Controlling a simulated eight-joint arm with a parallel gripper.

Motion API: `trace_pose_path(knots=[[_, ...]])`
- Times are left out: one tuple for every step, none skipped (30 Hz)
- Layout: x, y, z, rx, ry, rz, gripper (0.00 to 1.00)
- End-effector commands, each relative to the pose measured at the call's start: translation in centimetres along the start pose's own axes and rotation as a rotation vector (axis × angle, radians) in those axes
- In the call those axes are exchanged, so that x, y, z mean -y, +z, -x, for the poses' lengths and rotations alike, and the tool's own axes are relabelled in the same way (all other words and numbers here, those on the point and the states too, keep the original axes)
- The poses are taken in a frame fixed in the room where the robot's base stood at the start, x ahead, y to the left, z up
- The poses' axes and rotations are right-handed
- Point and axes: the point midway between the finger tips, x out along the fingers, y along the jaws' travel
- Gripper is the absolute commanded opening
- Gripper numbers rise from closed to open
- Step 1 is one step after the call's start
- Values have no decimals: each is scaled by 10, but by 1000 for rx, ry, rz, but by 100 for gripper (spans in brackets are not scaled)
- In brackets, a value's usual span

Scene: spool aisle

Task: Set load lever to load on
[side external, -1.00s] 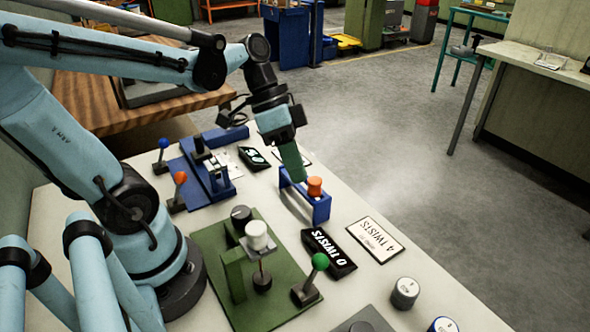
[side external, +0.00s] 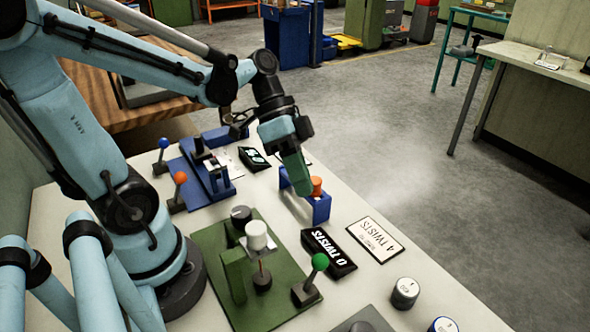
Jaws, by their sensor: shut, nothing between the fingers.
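Several ball-topped levers stand on the bench: one with a green ball (side external: 320,262), one with an orange ball (side external: 180,178) and one with a blue ball (side external: 163,144). No lever has a readable load label, so I cannot tell which is the load lever. The green one is at the right edge of a green plate (side external: 205,243). The other two are by a blue fixture (side external: 196,179). My gripper (side external: 302,189) is shut and empty, pointing down at a blue bracket (side external: 321,210) with an orange spool-like piece (side external: 317,184). Contact there cannot be judged.
A black "0 TWISTS" display (side external: 328,252) and a white "4 TWISTS" card (side external: 366,239) lie right of the green plate. A white-capped post (side external: 257,235) rises from that plate. Round dials (side external: 405,292) sit at the front right. The bench's right edge borders open floor.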

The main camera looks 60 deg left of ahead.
Motion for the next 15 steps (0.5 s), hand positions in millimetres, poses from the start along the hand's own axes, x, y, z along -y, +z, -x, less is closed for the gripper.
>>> trace_pose_path(knots=[[0,0,-8,1,1,-3,0],[0,0,-12,1,0,-3,0],[0,0,-18,1,1,-3,0],[0,0,-22,1,1,-2,0],[0,0,-26,1,1,-2,0],[0,-1,-31,1,1,-3,0],[0,0,-35,1,0,-3,0],[0,0,-39,1,0,-2,0],[0,0,-43,1,1,-2,0],[0,0,-47,1,1,-3,0],[0,0,-50,1,0,-2,0],[0,0,-54,0,0,-1,0],[0,-1,-57,0,0,-1,0],[0,-1,-60,0,0,-2,0],[0,0,-64,1,0,-2,0]])
